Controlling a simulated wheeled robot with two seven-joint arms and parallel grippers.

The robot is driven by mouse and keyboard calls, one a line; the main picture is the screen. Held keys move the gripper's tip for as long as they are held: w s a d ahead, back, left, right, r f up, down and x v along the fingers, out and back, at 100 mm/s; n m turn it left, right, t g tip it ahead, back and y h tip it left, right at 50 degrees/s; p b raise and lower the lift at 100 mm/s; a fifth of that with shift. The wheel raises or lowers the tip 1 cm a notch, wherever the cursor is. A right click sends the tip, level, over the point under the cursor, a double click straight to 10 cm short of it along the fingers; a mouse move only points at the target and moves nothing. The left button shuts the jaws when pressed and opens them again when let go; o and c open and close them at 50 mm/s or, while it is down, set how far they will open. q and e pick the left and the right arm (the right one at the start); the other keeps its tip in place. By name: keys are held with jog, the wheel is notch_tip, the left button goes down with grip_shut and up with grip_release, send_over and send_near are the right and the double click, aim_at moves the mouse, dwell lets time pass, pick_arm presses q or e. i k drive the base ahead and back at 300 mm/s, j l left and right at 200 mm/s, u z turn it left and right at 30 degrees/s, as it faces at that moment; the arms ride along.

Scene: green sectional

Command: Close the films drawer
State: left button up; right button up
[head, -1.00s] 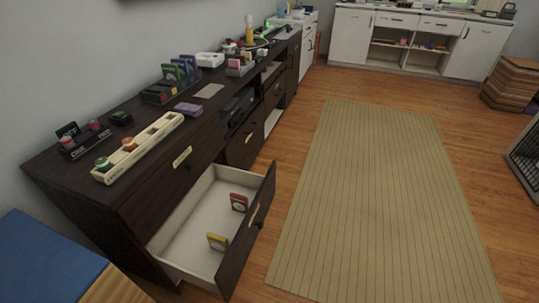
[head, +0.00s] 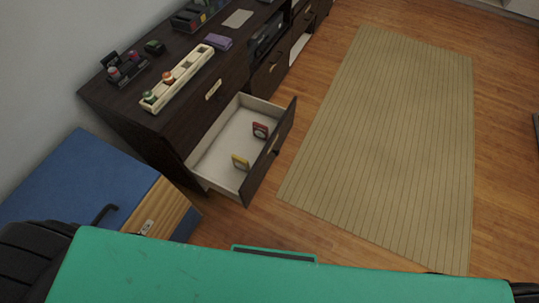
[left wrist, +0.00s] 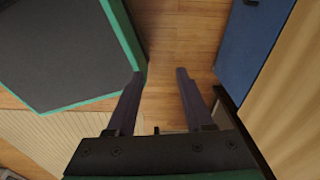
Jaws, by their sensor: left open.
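The open drawer (head: 222,150) sticks out of the dark wooden cabinet (head: 143,121) in the head view. Its inside is pale and its dark front (head: 270,150) has a handle near the top. A red item (head: 260,131) and a yellow item (head: 240,162) stand inside it. A light label plate (head: 213,89) is on the cabinet face above it; I cannot read it. My left gripper (left wrist: 158,75) shows in the left wrist view, open and empty, pointing over the wood floor. It is apart from the drawer. My right gripper is in neither view.
A blue-topped box (head: 80,190) with a wooden front stands left of the drawer; a blue surface also shows in the left wrist view (left wrist: 250,45). The cabinet top holds a cream rack (head: 180,80) with small rolls. A striped rug (head: 390,140) lies right of the drawer, with bare floor between.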

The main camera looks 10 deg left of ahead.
aim_at(211, 163)
jog(key=i+l+z, duration=0.7)
jog(key=i+j, duration=0.05)
jog(key=j, duration=0.05)
